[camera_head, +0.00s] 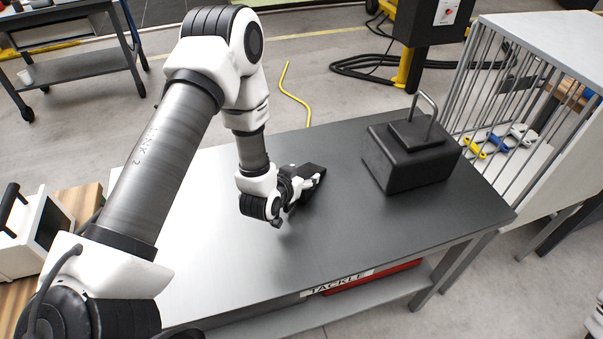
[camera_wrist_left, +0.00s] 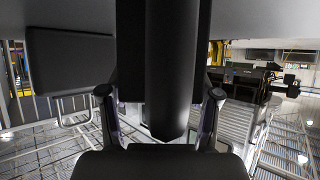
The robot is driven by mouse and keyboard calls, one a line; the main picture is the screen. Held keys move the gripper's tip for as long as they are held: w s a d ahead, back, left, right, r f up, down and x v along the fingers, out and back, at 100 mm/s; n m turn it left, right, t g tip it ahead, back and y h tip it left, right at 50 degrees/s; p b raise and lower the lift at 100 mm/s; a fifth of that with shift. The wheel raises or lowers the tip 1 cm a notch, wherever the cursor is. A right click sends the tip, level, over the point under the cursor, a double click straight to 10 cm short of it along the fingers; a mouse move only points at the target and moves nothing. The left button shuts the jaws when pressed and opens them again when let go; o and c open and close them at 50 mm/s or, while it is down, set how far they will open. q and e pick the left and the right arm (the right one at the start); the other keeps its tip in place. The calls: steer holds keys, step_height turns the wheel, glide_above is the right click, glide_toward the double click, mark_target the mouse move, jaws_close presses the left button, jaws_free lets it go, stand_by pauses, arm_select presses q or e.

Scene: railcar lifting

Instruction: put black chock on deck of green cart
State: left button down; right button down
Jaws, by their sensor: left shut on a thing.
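My left gripper (camera_head: 300,184) is over the middle of the dark metal table and shut on the black chock (camera_head: 313,170). The chock sticks out past the fingertips, away from the wrist. I cannot tell whether the chock touches the tabletop. In the left wrist view the black chock (camera_wrist_left: 172,65) fills the middle, between the two fingers of the left gripper (camera_wrist_left: 160,95). My right gripper is not in view.
The table (camera_head: 370,235) has a TACKLE label and a red item on its lower shelf. A black block with a handle (camera_head: 412,158) stands at its right end. A barred cage (camera_head: 520,100) is beyond, with coloured items inside. The tabletop's front is clear.

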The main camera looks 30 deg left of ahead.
arm_select(q)
steer(key=shift+w+f, duration=0.1)
steer(key=shift+f, duration=0.1)
steer(key=shift+c, duration=1.2)
jaws_free()
